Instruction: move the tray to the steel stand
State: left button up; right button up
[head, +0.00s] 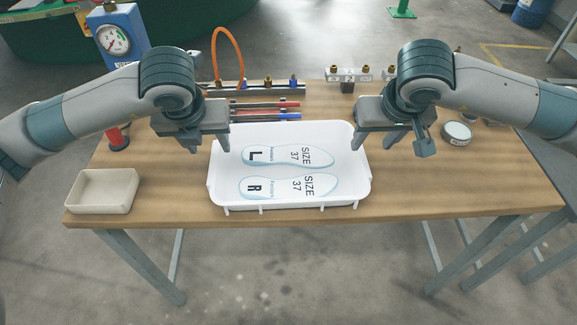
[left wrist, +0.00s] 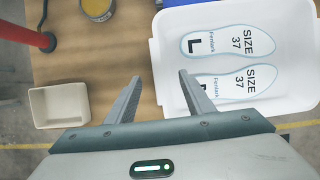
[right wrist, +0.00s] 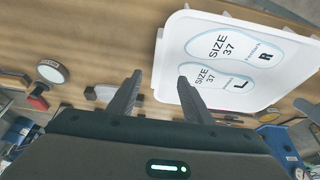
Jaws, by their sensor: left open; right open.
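The white tray (head: 215,170) sits on the wooden table near its front edge. Two insole outlines marked L and R, size 37, show on its floor; the L one (head: 275,156) lies behind the R one (head: 285,187). My left gripper (head: 204,148) is open above the tray's left rim. In the left wrist view its fingers (left wrist: 158,100) point toward the tray's side wall (left wrist: 160,65). My right gripper (head: 393,148) is open above the tray's right rim; its fingers (right wrist: 160,95) also show in the right wrist view. Neither visibly grips the rim. I cannot make out the steel stand for certain.
An empty beige bin (head: 103,191) stands at the table's front left. A blue gauge unit (head: 118,38) stands at the back left, red and blue pens (head: 265,110) behind the tray. A round tin (head: 457,133) is at right. The table's front right is clear.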

aim_at(216, 158)
pick_arm(q)
jog(key=x, duration=1.1)
jog(key=shift+w+f, duration=0.1)
jog(key=shift+f, duration=0.05)
pick_arm(e)
jog(key=x, duration=1.1)
jog(key=shift+f, duration=0.15)
pick_arm(q)
grip_shut()
pick_arm(e)
grip_shut()
